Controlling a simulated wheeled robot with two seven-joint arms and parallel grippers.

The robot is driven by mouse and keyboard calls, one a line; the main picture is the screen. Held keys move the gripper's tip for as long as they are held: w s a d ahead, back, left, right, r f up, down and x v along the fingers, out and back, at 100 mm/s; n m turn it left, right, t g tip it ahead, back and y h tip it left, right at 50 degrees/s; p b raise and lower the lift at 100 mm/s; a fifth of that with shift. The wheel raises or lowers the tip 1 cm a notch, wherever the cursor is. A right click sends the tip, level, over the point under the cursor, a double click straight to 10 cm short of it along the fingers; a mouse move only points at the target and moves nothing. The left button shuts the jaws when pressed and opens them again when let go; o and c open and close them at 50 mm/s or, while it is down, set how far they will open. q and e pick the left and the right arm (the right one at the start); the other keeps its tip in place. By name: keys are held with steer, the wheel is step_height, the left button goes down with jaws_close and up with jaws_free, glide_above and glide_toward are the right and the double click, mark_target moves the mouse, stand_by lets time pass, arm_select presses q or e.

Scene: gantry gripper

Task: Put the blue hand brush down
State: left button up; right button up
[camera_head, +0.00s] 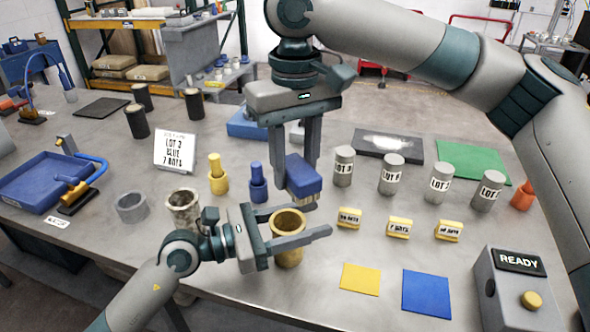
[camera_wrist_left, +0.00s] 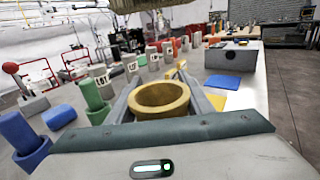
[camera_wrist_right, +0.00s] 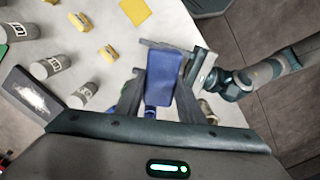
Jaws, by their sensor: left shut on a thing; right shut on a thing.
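The blue hand brush (camera_head: 304,174) has a blue block and pale bristles facing down. My right gripper (camera_head: 296,160) points down and is shut on it. It holds the brush in the air, just behind and above the yellow mortar-like cup (camera_head: 288,252) in the head view. In the right wrist view the brush (camera_wrist_right: 165,75) lies between the two fingers. My left gripper (camera_head: 300,228) is shut around the cup, which stands upright; its open top also shows in the left wrist view (camera_wrist_left: 160,95). Whether the cup touches the table is unclear.
A yellow mat (camera_head: 360,279) and a blue mat (camera_head: 427,293) lie bare at the front, beside the READY box (camera_head: 518,290). Small yellow label blocks (camera_head: 399,228) and several grey lot canisters (camera_head: 392,175) stand to the right. Blue (camera_head: 258,182) and yellow (camera_head: 217,175) pestle-like pieces stand left of the brush.

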stand_by(0.7)
steer(key=s+d+f+m, duration=0.2)
steer(key=s+d+m, duration=0.1)
steer(key=d, duration=0.5)
steer(key=s+d+f+m, duration=0.3)
steer(key=d, duration=0.5)
steer(key=s+d+f+m, duration=0.3)
steer(key=s+d, duration=0.1)
steer(key=d, duration=0.4)
steer(key=shift+f, duration=0.2)
steer(key=shift+f, duration=3.05)
steer(key=shift+f, duration=1.85)
steer(key=shift+f, duration=0.15)
